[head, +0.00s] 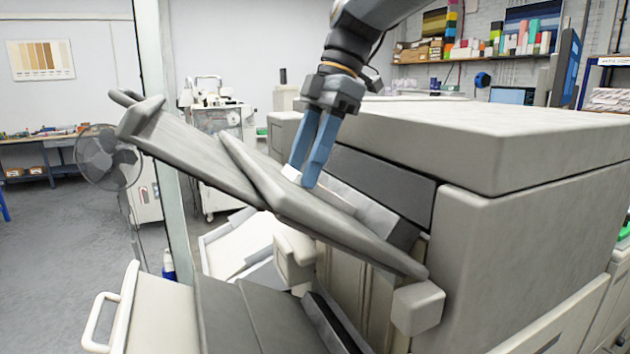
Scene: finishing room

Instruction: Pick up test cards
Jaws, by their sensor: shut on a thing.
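My gripper (302,174) points down over the sloped grey tray (225,172) on the side of the large grey machine. Its two blue fingers are close together. A small white piece (291,173), seemingly the edge of the test cards, shows at the fingertips, and the fingers are shut on it. The fingers hide most of it, so I cannot tell how many cards there are or whether they still touch the tray.
The large grey machine (500,140) fills the right side. Below the tray are a lower grey panel (235,318) and a cream drawer with a handle (100,322). A fan (104,157) stands at left. The floor (60,260) at left is clear.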

